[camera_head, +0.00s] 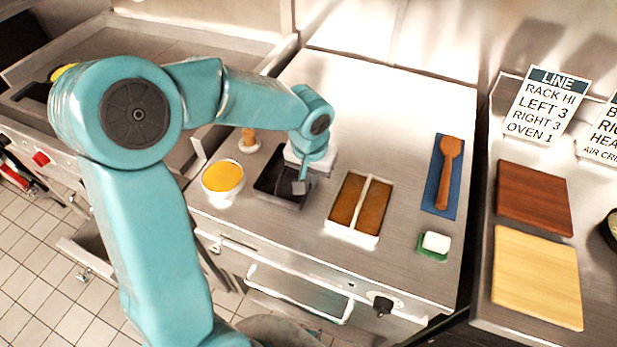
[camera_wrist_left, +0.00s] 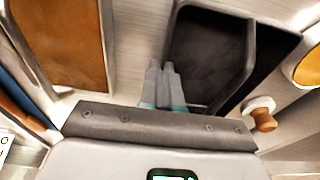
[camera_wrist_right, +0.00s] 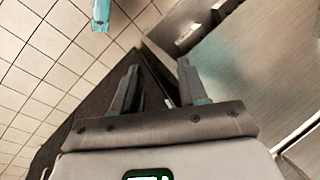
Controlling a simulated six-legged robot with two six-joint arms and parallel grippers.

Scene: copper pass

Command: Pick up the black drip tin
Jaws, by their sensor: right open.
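The black drip tin (camera_head: 270,190) is a dark open tray on the steel counter, between the yellow bowl and the brown two-part pan. It fills the upper right of the left wrist view (camera_wrist_left: 205,45). My left gripper (camera_head: 301,186) points down at the tin's right wall. In the left wrist view its fingers (camera_wrist_left: 162,72) are close together, with the tin's rim running in between them. The tin looks level; I cannot tell whether it is off the counter. My right gripper (camera_wrist_right: 157,78) is open and empty, above the floor and beside a cabinet edge.
A bowl of yellow stuff (camera_head: 222,178) stands left of the tin, and a small wooden-topped item (camera_head: 248,138) behind it. The brown pan (camera_head: 348,231) is close on the right. A wooden spoon (camera_head: 447,170) lies on a blue mat.

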